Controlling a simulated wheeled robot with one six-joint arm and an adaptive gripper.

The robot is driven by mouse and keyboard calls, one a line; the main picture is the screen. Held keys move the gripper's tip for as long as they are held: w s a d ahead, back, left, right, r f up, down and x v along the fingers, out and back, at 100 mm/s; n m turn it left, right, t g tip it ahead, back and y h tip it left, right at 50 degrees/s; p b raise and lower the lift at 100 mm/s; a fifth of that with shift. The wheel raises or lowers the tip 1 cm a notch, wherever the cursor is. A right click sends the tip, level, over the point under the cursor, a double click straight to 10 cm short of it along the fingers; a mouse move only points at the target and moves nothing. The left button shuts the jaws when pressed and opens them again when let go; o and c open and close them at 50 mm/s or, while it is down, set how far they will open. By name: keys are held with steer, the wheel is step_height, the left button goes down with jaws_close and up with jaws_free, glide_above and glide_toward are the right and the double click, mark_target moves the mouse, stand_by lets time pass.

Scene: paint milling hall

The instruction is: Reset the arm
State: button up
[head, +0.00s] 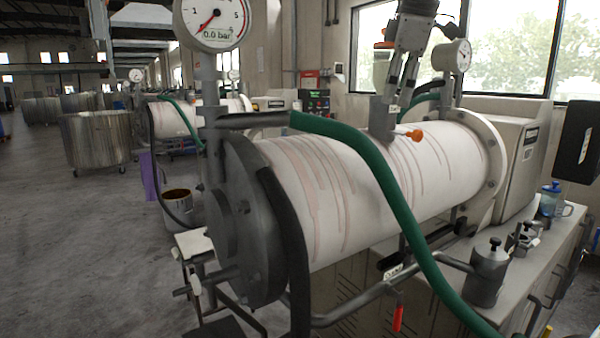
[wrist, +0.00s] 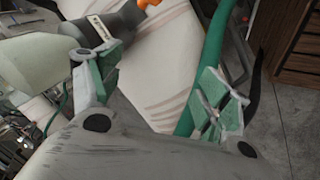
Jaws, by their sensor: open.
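My gripper (head: 398,88) hangs from the top of the head view, pointing down just above a white, red-streaked mill drum (head: 345,190). In the wrist view my gripper (wrist: 155,75) is open, its two green-padded fingers spread wide with nothing held between them. The drum (wrist: 165,60) shows beyond and between the fingers. A grey fitting (head: 383,120) with an orange knob (head: 415,135) stands on top of the drum, close below the gripper. In the wrist view the orange knob (wrist: 149,4) shows beyond the left finger. Whether the fingers touch the fitting cannot be told.
A green hose (head: 388,185) crosses in front of the drum and passes by the right finger in the wrist view (wrist: 208,60). Gauges (head: 213,20) (head: 457,55) rise at both drum ends. A blue jug (head: 548,200) stands right. Open floor (head: 80,240) lies left.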

steer(key=s+d+f+m, duration=0.7)
steer(key=s+d+f, duration=0.1)
steer(key=s+f, duration=0.3)
steer(key=s+d+f+m, duration=0.7)
steer(key=s+f, duration=0.4)
steer(key=f, duration=0.2)
steer(key=shift+s+d+h, duration=0.15)
steer(key=shift+d+h, duration=0.15)
steer(key=shift+d, duration=0.45)
